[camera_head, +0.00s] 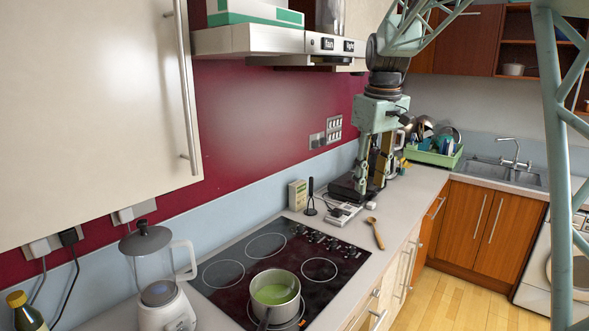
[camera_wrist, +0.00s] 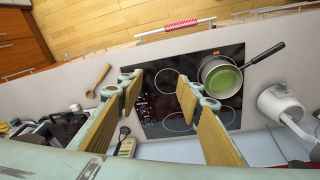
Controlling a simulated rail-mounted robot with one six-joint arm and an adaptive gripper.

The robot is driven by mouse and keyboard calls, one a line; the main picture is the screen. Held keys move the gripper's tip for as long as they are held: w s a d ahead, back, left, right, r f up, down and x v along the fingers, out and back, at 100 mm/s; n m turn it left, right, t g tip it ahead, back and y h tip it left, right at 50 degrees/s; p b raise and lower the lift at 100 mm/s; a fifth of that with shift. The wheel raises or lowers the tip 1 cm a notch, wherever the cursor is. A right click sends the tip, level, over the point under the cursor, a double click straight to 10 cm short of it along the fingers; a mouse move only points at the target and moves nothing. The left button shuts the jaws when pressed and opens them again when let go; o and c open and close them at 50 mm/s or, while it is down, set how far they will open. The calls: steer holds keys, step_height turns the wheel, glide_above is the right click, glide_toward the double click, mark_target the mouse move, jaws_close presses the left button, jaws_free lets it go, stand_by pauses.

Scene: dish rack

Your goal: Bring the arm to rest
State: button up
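My gripper (camera_head: 374,182) hangs from the arm above the far end of the counter, beyond the hob, in the head view. In the wrist view my gripper (camera_wrist: 168,105) has its two fingers with tan pads spread wide apart, with nothing between them but the view of the hob below. A green dish rack (camera_head: 432,157) holding dishes stands behind the gripper by the sink. In the head view the arm partly hides the items behind it.
A pot with green contents (camera_head: 275,293) sits on the black hob (camera_head: 228,262); it also shows in the wrist view (camera_wrist: 222,77). A wooden spoon (camera_head: 375,232) lies on the counter. A blender (camera_head: 158,280) stands at the near left. The range hood (camera_head: 250,40) overhangs the hob.

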steer(key=s+r+m+t+b, duration=0.1)
steer(key=s+r+m+b, duration=0.2)
steer(key=s, duration=2.3)
steer(key=s+f+m, duration=0.1)
steer(key=s+f, duration=0.3)
steer(key=s, duration=0.8)
steer(key=s+f+m+t+b, duration=0.1)
steer(key=s+f, duration=0.3)
steer(key=s, duration=0.9)
steer(key=shift+m, duration=0.5)
steer(key=shift+r, duration=0.1)
